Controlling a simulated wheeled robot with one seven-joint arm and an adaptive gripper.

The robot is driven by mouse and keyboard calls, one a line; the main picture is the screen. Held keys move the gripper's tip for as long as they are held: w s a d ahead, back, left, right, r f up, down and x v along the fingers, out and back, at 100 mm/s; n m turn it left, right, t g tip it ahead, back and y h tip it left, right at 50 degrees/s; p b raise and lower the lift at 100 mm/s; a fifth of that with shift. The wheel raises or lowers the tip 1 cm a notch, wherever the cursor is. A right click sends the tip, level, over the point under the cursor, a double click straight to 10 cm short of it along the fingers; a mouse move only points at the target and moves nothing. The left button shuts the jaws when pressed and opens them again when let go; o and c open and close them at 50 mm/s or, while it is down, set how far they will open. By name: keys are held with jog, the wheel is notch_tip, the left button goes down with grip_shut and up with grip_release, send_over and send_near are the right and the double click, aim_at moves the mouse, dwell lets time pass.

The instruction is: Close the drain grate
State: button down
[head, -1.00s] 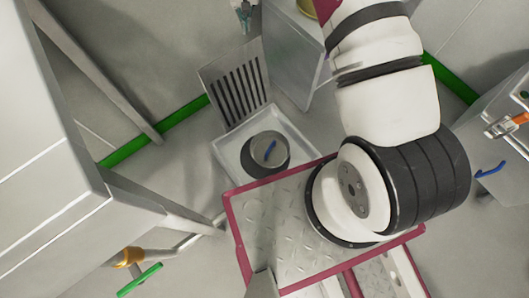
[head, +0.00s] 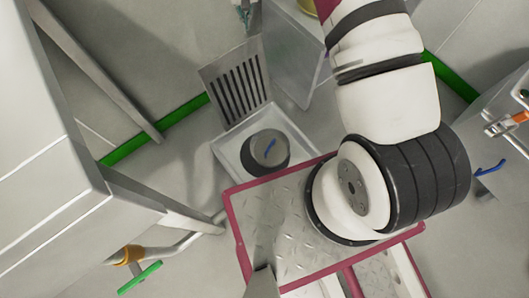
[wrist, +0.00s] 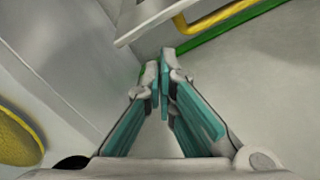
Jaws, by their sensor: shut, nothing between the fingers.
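The drain grate (head: 238,82) is a grey slotted plate in the head view. It stands raised, steeply tilted, at the far edge of the pale square drain frame (head: 225,152). In the frame sits a round dark-sided drain body (head: 265,150) with a small blue piece on top. My gripper (wrist: 164,75) shows in the wrist view, its teal-padded fingers together and empty. A teal and grey tip at the top edge of the head view looks like my gripper, above the grate and apart from it. The grate is not identifiable in the wrist view.
A red-edged tread plate (head: 285,235) lies nearer than the drain. A grey cabinet (head: 290,50) stands right of the grate. A large white unit (head: 50,180) fills the left, with an orange-collared pipe and green handle (head: 140,278). A yellow pipe (wrist: 215,18) crosses the wrist view.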

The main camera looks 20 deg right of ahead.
jog(key=shift+f, duration=0.15)
notch_tip(320, 180, down, 6)
jog(key=b, duration=0.4)
dwell(0.8)
jog(key=shift+f, duration=0.1)
jog(key=shift+s+d+p, duration=2.1)
jog(key=shift+s+p, duration=0.05)
jog(key=shift+s, duration=4.35)
notch_tip(320, 180, up, 11)
jog(key=p, duration=0.6)
jog(key=shift+f, duration=0.15)
